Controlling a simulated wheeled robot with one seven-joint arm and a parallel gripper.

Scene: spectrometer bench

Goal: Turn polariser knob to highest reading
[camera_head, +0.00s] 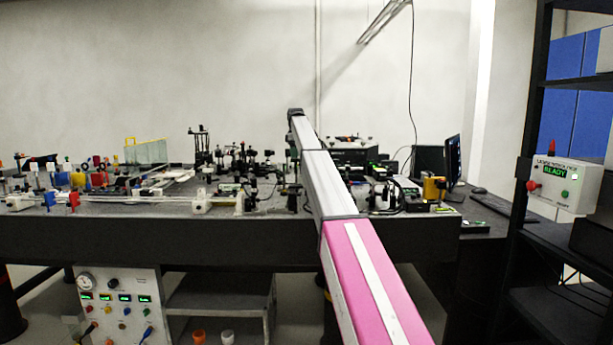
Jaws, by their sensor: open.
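I cannot pick out the polariser knob with certainty. Many small black optical mounts (245,165) stand in the middle of the dark optical bench (190,240). A device with a small green display (443,209) sits at the bench's right end, its figures too small to read. My arm reaches up and away over the bench, and its pink and silver links cover part of the optics. My gripper cannot be made out; the far end of the arm is hidden behind its own links or among dark mounts.
A control box (567,184) reading READY, with red and green buttons, hangs on the black shelf rack (523,150) at right. A panel (122,305) with a gauge and green displays stands under the bench. A monitor (452,160) stands at the back right. Orange and white cups sit below.

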